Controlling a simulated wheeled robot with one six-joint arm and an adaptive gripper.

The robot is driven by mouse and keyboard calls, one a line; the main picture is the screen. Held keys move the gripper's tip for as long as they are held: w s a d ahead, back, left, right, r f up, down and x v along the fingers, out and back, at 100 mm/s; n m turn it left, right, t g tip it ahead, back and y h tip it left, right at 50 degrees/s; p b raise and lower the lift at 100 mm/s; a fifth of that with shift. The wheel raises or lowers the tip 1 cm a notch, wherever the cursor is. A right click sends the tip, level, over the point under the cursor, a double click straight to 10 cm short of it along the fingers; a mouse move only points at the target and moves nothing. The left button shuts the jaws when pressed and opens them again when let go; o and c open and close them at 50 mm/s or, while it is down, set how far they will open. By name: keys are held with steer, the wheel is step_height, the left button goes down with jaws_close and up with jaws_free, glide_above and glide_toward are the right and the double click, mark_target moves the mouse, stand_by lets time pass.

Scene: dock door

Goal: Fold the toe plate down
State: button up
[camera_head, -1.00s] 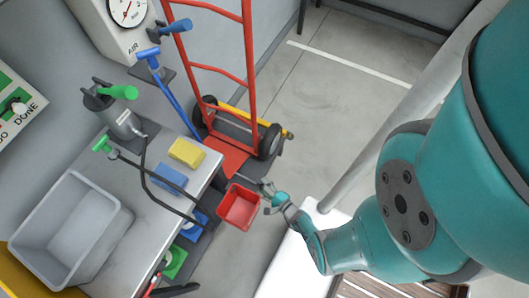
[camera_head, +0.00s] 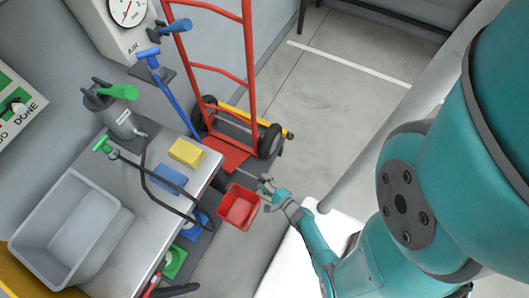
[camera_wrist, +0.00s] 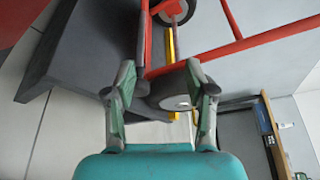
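The red hand truck (camera_head: 250,75) stands upright beyond the end of the bench in the head view. Its red toe plate (camera_head: 224,153) shows at the foot of the frame, on the bench side; its exact tilt is hard to tell. My gripper (camera_head: 266,184) is in front of the truck's foot, a little right of and nearer than the plate, and apart from it. In the wrist view my gripper (camera_wrist: 158,82) has its two fingers spread with nothing held between them. A wheel (camera_wrist: 170,92) and red frame tubes (camera_wrist: 270,36) show beyond the fingers.
A dark platform (camera_wrist: 85,48) lies under the truck. A yellow bar (camera_head: 240,115) runs behind the wheels. A grey tub (camera_head: 66,225) stands on the bench. Floor right of the truck is clear.

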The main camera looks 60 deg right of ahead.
steer(key=shift+r, duration=2.45)
